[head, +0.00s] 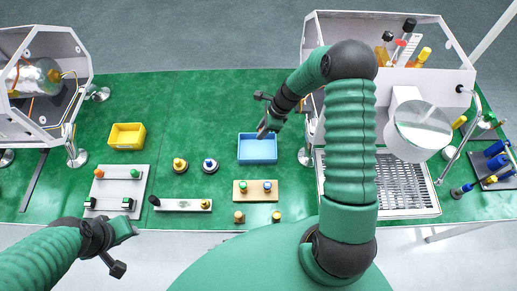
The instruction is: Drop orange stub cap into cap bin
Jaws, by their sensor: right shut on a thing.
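My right gripper (264,131) reaches over the back of the blue bin (258,158) and points down at it. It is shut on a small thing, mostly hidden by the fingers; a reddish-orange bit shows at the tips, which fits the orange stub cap. The blue bin looks empty where I can see into it. A yellow bin (127,145) stands further left. I cannot tell by labels which bin is the cap bin. My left gripper (134,229) is at the front left edge of the table, away from the bins; its jaw state is unclear.
A grey board (118,186) holds an orange knob (98,173) and a green one (135,173). A tan block (255,196) is in front.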

